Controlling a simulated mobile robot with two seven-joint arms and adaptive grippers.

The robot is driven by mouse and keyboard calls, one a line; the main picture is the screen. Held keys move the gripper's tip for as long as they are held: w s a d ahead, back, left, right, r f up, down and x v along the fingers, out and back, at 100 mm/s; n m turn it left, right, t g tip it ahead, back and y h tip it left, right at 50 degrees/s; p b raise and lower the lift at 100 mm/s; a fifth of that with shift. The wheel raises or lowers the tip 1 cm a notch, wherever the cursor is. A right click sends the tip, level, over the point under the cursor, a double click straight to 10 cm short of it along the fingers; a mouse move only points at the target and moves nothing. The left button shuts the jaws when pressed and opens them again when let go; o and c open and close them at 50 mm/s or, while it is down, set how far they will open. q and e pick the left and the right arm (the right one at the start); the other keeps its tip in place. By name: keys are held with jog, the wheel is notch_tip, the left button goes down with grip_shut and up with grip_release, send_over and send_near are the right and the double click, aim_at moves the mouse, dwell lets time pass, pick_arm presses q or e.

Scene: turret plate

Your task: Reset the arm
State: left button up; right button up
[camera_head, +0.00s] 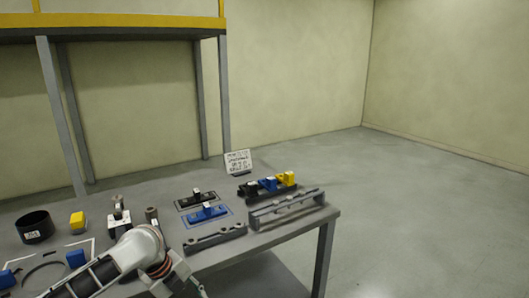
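One of my arms (115,262) comes in from the lower left, rises to a bent joint and turns down out of the bottom edge near the table's front. The gripper at its end is below the picture, so its fingers are hidden. My other arm and its gripper are not in view. The arm covers part of the grey table (300,238), and I see it holding nothing.
On the table are a black ring (35,227), a yellow block (77,222), a blue fixture (207,213), grey rails (215,238), a row of coloured blocks (268,184) and a written sign (238,162). A yellow-edged frame (110,20) stands behind. Open floor (430,210) lies right.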

pick_arm(q)
jog(key=s+d+f+n+t+h, duration=0.1)
jog(key=s+d+f+n+t, duration=0.1)
jog(key=s+d+f+n, duration=0.3)
jog(key=s+d+f+n+t+h, duration=0.2)
jog(key=s+d+f+n, duration=0.1)
jog(key=f+n, duration=0.4)
jog(key=s+a+f+n+t+y, duration=0.2)
jog(key=s+a+n, duration=0.3)
jog(key=s, duration=0.3)
jog(key=s+a+f+n+t+y, duration=0.2)
jog(key=s+a+f+n, duration=0.2)
jog(key=s, duration=0.4)
jog(key=shift+s+a+f+n+t+y, duration=0.2)
jog(key=shift+a+f+n+t+y, duration=0.15)
jog(key=shift+a+n, duration=0.5)
